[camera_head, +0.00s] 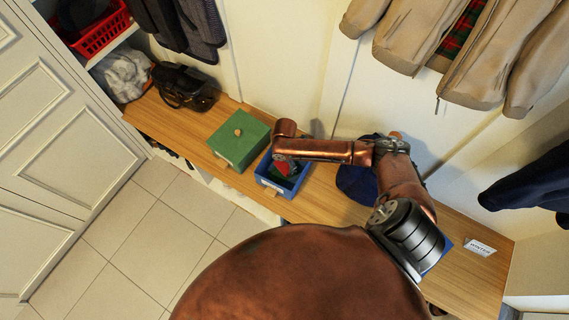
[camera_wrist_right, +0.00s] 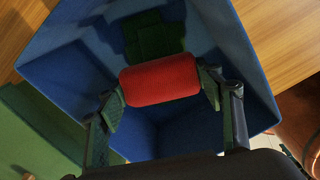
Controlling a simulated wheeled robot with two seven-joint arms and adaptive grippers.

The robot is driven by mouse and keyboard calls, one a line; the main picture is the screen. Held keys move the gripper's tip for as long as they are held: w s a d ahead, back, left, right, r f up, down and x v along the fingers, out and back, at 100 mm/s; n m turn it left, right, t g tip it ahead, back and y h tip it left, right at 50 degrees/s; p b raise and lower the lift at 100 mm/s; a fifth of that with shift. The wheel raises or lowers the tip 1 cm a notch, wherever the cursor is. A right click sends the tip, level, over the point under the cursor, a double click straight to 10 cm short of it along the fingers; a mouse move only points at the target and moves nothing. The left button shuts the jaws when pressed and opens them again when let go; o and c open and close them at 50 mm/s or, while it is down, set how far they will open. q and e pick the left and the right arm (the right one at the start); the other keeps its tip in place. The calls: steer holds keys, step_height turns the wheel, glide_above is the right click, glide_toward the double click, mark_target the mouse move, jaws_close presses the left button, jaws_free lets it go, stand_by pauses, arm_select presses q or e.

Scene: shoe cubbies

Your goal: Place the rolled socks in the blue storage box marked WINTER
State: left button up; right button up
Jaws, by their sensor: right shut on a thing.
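The rolled socks, a red roll (camera_wrist_right: 160,80), are between the fingers of my right gripper (camera_wrist_right: 160,88), which is shut on them. My right gripper (camera_head: 284,165) holds them at the opening of a blue box (camera_head: 299,182) on the wooden bench, also seen in the wrist view (camera_wrist_right: 75,58). A green thing (camera_wrist_right: 153,37) lies inside this box. A tan tag (camera_head: 270,187) is on its front; I cannot read it. A white card (camera_head: 480,247), seemingly lettered WINTER, is at the bench's right, beside a blue thing (camera_head: 443,252) mostly hidden by my arm. My left gripper is not in view.
A lidded green box (camera_head: 238,138) stands just left of the blue box. A dark blue cap-like item (camera_head: 356,184) lies right of it, partly behind my arm. A black bag (camera_head: 184,86) is at the bench's left end. Coats (camera_head: 455,55) hang above. The bench (camera_head: 465,275) is partly bare.

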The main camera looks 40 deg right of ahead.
steer(key=shift+f, duration=0.1)
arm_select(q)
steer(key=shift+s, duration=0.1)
arm_select(e)
steer(key=shift+f, duration=0.45)
steer(key=o, duration=1.1)
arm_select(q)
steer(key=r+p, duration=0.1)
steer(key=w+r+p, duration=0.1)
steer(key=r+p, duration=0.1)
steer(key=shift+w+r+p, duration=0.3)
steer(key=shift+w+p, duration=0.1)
arm_select(e)
step_height(320, 180, up, 13)
steer(key=shift+r, duration=0.1)
